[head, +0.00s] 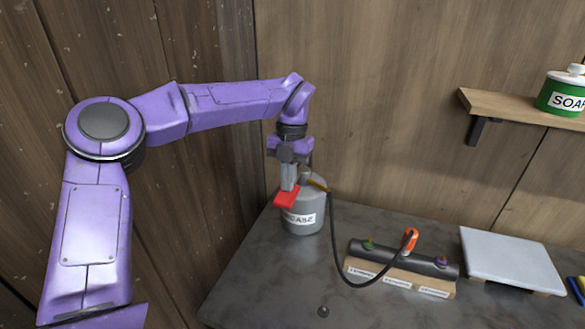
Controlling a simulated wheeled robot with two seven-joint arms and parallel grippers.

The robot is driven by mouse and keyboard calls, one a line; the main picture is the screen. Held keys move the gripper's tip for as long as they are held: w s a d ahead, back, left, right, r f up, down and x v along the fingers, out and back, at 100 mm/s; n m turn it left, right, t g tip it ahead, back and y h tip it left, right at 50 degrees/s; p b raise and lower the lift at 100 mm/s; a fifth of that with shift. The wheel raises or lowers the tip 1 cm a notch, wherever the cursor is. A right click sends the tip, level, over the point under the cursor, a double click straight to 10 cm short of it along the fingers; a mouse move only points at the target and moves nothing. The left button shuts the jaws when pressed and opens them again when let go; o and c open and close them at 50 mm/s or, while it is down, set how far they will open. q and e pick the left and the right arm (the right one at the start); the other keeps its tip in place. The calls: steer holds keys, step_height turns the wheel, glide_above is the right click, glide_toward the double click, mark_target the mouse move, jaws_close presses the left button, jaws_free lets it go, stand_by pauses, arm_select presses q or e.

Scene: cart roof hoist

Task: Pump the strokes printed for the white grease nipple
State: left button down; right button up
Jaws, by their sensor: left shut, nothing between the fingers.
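My left gripper (288,182) points down, shut and empty, with its tips at a red pad (287,198) on the front of the grey grease can (303,223). I cannot tell whether they touch. The can has a partly covered label ending in "EASE". A black hose (337,250) runs from the can to an orange coupler (410,239) standing on a dark bar (385,256). The bar has a green nipple (369,243) at left and a purple nipple (441,261) at right. No white nipple shows; the coupler hides the middle spot. My right gripper is out of view.
Printed labels (397,282) on the wooden base under the bar are too small to read. A white slab (510,260) lies to the right. A shelf (515,110) holds a green soap pot (562,93). The front of the grey bench (270,290) is mostly clear.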

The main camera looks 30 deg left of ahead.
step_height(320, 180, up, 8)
steer(key=p, duration=0.7)
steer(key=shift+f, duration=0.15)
steer(key=shift+p, duration=0.35)
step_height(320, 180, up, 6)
steer(key=p, duration=0.5)
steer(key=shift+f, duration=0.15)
